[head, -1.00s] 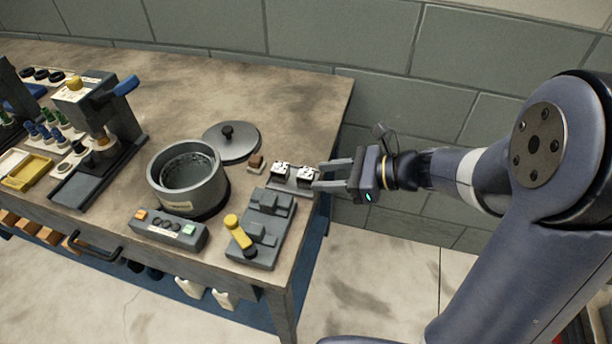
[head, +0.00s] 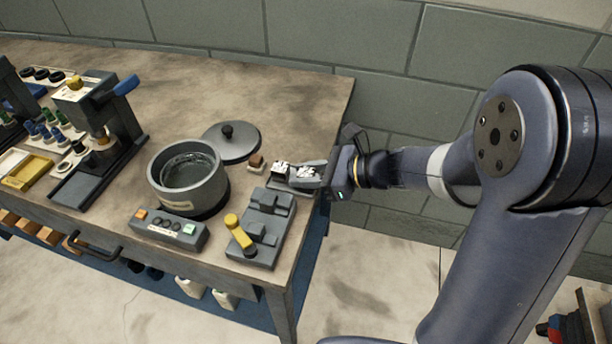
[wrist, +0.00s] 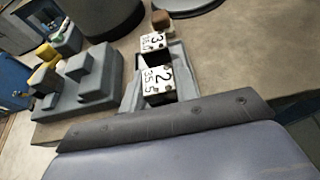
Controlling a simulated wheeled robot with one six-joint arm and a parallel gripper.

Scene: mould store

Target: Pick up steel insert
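Two small steel inserts with black numbers sit in a grey tray (head: 290,184) at the right end of the bench. The nearer insert (head: 307,171), marked 2 and 35.5, shows in the wrist view (wrist: 158,78). The farther insert (head: 281,168), marked 3, is behind it in the wrist view (wrist: 153,41). My gripper (head: 308,175) reaches in from the right, with one finger on each side of the nearer insert. In the wrist view its fingers (wrist: 158,85) look apart; contact with the insert cannot be told. The insert's lower part is partly hidden.
A small brown block (head: 256,161) lies just beyond the tray. A grey pot (head: 188,178), its lid (head: 231,142), a grey fixture with a yellow handle (head: 262,228) and a button box (head: 168,229) stand close by. The bench's back right is clear.

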